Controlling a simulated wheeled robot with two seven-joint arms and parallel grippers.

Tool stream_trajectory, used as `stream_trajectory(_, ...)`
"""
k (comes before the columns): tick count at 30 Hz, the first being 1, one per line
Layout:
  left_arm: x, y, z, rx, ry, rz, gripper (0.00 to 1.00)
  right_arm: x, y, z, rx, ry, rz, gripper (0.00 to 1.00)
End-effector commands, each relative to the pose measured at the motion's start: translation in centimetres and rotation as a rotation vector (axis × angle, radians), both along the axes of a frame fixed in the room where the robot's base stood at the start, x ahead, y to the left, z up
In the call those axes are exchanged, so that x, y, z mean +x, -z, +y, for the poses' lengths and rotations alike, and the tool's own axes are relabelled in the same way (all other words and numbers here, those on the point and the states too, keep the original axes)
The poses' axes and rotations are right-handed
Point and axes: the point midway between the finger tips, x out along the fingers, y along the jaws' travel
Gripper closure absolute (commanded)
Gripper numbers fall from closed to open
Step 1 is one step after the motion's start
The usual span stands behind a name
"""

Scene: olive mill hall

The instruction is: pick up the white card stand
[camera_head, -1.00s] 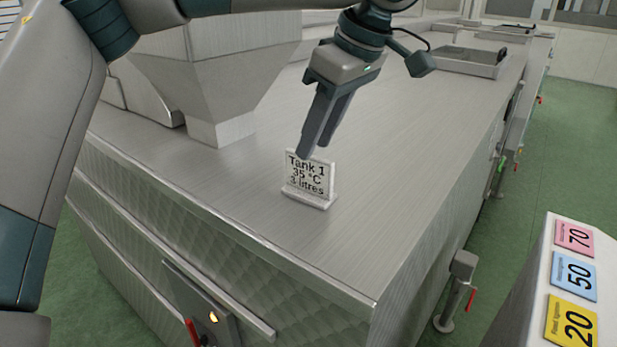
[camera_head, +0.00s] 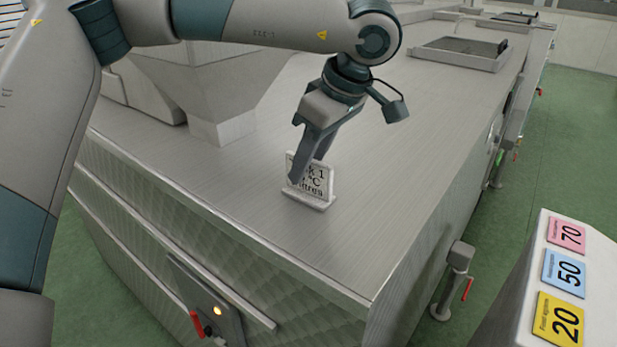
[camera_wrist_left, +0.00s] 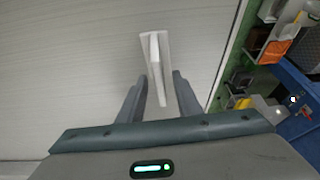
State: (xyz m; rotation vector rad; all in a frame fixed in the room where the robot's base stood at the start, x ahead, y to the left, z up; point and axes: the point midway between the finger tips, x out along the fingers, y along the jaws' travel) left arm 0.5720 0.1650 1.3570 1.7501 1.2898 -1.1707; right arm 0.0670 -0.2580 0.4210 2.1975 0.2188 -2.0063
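The white card stand (camera_head: 316,190) stands upright on the steel machine top (camera_head: 260,200). Its printed face is partly covered by a finger of my left gripper (camera_head: 306,170). My left gripper points down at the stand, with one finger in front of the card and the other behind it. In the left wrist view the stand (camera_wrist_left: 157,60) shows edge-on, and its near end lies between the two open fingers (camera_wrist_left: 158,95). A gap shows between the fingers and the card. My right gripper is in neither view.
A steel hopper (camera_head: 215,85) rises from the machine top left of the stand. The top around the stand is clear. A white block with pink, blue and yellow number cards (camera_head: 563,270) is at the lower right. A flat framed tray (camera_head: 460,53) lies farther back.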

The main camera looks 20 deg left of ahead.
Motion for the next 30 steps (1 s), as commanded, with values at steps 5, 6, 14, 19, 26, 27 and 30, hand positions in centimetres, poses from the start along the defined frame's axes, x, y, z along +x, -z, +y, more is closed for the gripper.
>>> stream_trajectory(5,0.0,0.03,-0.01,0.0,0.0,0.0,0.69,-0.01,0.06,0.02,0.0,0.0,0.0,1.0)
stream_trajectory(6,0.0,0.03,-0.01,0.0,0.0,0.0,0.69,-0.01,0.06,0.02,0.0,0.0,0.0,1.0)
stream_trajectory(14,0.0,0.02,-0.01,0.0,0.0,0.0,0.69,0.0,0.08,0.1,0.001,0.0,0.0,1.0)
stream_trajectory(19,-0.01,0.14,0.0,0.0,0.0,0.001,0.69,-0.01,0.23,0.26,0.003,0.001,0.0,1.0)
stream_trajectory(26,-0.01,0.36,0.0,0.0,0.0,0.001,0.69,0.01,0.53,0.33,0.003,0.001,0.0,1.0)
stream_trajectory(27,-0.01,0.39,0.0,0.0,0.0,0.001,0.69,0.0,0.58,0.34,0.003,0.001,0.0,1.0)
stream_trajectory(30,-0.01,0.47,-0.01,0.0,0.0,0.001,0.69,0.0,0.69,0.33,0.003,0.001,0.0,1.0)
